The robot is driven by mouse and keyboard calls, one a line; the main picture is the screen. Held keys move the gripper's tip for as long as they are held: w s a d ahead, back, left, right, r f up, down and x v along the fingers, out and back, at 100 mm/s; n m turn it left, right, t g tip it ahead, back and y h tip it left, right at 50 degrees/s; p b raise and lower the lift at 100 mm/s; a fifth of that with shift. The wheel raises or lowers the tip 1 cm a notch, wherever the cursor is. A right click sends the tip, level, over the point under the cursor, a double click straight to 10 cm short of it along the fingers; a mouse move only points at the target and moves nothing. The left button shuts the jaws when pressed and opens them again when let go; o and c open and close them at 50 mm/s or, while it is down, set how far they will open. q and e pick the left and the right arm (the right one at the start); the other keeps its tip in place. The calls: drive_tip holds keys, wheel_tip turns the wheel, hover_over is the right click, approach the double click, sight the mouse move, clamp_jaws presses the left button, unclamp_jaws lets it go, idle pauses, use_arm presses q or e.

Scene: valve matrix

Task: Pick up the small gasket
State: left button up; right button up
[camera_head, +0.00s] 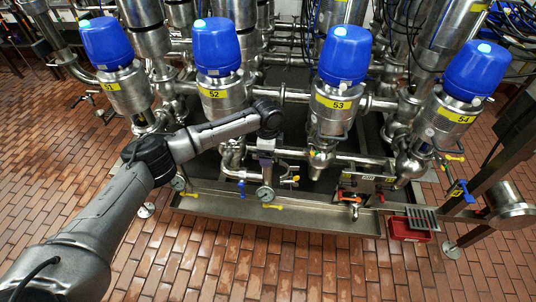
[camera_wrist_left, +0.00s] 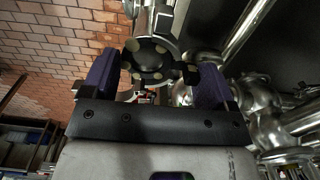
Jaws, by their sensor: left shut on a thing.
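My left arm reaches in from the left in the head view. Its gripper (camera_head: 265,155) points down in front of the pipework between the valves labelled 52 and 53. In the left wrist view the two purple fingers of this gripper (camera_wrist_left: 156,78) stand well apart. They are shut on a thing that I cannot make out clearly. A dark round flange (camera_wrist_left: 150,60) with pale spots shows between and beyond the fingers; I cannot tell whether it touches them. I cannot pick out the small gasket in either view. My right gripper is not in view.
Several blue-topped valves stand in a row, among them valve 52 (camera_head: 217,48) and valve 53 (camera_head: 344,56). A pressure gauge (camera_head: 265,194) hangs just below my left gripper. A metal drip tray (camera_head: 290,215) runs beneath. A red bin (camera_head: 407,230) sits right on the open brick floor.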

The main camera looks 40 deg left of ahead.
use_arm(q)
drive_tip(key=shift+c, duration=0.6)
drive_tip(key=shift+r, duration=0.1)
